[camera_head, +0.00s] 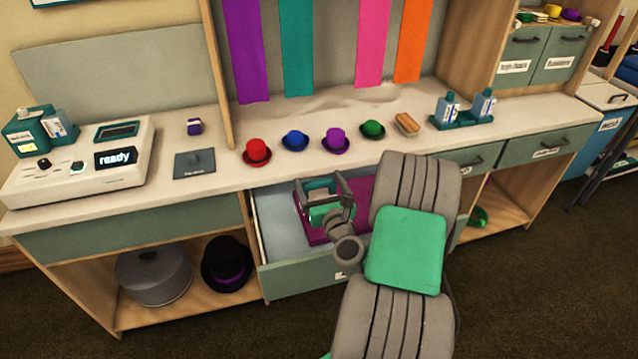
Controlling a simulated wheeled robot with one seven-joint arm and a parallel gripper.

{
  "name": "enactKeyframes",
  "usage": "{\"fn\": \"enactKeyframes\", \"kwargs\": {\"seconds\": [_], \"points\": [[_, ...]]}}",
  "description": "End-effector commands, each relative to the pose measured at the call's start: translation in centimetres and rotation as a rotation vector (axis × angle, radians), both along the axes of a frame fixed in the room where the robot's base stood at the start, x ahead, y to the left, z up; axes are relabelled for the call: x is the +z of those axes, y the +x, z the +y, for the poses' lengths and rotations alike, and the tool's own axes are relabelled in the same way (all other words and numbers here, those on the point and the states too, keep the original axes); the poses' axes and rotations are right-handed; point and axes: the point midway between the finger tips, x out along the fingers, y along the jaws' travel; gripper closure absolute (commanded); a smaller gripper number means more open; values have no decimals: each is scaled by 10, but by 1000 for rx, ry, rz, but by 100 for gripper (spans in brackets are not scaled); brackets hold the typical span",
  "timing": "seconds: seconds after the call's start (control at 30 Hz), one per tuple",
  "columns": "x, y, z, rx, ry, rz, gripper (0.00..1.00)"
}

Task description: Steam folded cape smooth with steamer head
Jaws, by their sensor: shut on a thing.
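A magenta folded cape (360,193) lies in the open drawer (282,230) below the counter. My gripper (326,203) is over the cape, inside the drawer's outline. It is shut on a teal block-like thing, which looks like the steamer head (318,213). The steamer head appears low over the cape or on it; I cannot tell whether they touch. My gripper and arm hide part of the cape and the drawer's right side.
A white console (80,165) reads "ready". A black hat (227,263) and grey round case (153,277) sit below.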

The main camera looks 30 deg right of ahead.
Motion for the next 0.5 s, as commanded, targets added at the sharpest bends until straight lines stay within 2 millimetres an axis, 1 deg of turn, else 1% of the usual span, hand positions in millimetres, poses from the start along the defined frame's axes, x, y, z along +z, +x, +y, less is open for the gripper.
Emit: {"fn": "enactKeyframes", "kwargs": {"seconds": [0.03,0.2,0.5], "points": [[9,0,0,0,-1,-3,82],[35,0,-1,0,-1,-3,82],[75,0,-1,-1,-1,-3,82]]}}
